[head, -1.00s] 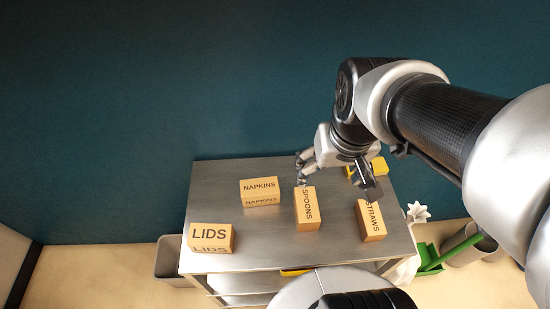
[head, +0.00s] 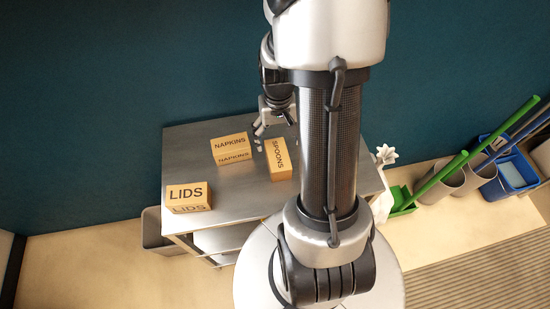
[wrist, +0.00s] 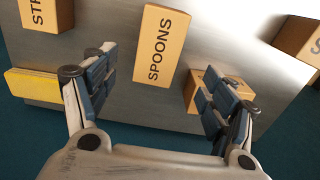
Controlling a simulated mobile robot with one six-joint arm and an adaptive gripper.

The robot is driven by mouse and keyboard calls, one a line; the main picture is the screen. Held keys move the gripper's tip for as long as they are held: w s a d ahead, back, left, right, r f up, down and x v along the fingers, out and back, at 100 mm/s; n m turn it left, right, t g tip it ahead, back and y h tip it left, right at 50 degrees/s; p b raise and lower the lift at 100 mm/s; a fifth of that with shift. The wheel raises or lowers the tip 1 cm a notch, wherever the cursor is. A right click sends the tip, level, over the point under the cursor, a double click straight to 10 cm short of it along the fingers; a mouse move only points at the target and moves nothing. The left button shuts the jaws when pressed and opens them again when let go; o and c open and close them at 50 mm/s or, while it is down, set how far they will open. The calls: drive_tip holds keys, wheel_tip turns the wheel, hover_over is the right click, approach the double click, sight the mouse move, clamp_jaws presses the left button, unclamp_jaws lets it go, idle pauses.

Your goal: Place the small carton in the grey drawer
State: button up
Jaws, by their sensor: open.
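Several tan labelled cartons stand on a steel table (head: 225,205); I cannot tell which is the small carton. SPOONS (head: 279,160) is nearest my gripper (head: 274,125), with NAPKINS (head: 231,147) to its left and LIDS (head: 188,197) at the table's left end. In the wrist view my gripper (wrist: 154,68) is open and empty, its fingers on either side of SPOONS (wrist: 160,46) in the picture, with no visible contact. Another carton (wrist: 212,78) is partly hidden behind the right finger. STRAWS (wrist: 42,12) is cut off at upper left. I cannot make out a grey drawer.
A yellow item (wrist: 32,84) lies near the table edge in the wrist view. A grey bin (head: 158,230) stands left of the table. A green dustpan (head: 402,200), grey bins and a blue bin (head: 512,175) stand to the right. My arm covers the table's right part.

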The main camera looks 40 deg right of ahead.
sight(278, 154)
wheel_tip(278, 154, down, 10)
drive_tip(key=b, duration=0.3)
drive_tip(key=shift+b, duration=0.4)
drive_tip(key=shift+c, duration=0.5)
drive_tip(key=c, duration=1.3)
drive_tip(key=shift+o, duration=0.2)
drive_tip(key=shift+r, duration=0.15)
wheel_tip(278, 154, up, 20)
drive_tip(key=p, duration=0.7)
